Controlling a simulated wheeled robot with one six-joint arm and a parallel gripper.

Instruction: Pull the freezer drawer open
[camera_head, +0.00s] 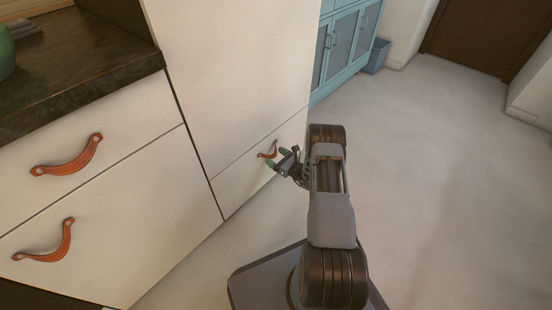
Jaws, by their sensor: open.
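The freezer drawer (235,186) is the low white front at the bottom of the tall white cabinet, and its seams look closed. An orange leather pull (265,155) is fixed on it. In this view the fingertips overlap part of the pull. I cannot tell whether they touch it or lie around it.
Left of the freezer are two white drawers with leather pulls (68,156) under a dark countertop (85,75). A blue cabinet (345,40) and a blue bin (377,57) stand at the back. The pale floor (440,170) on the right is clear.

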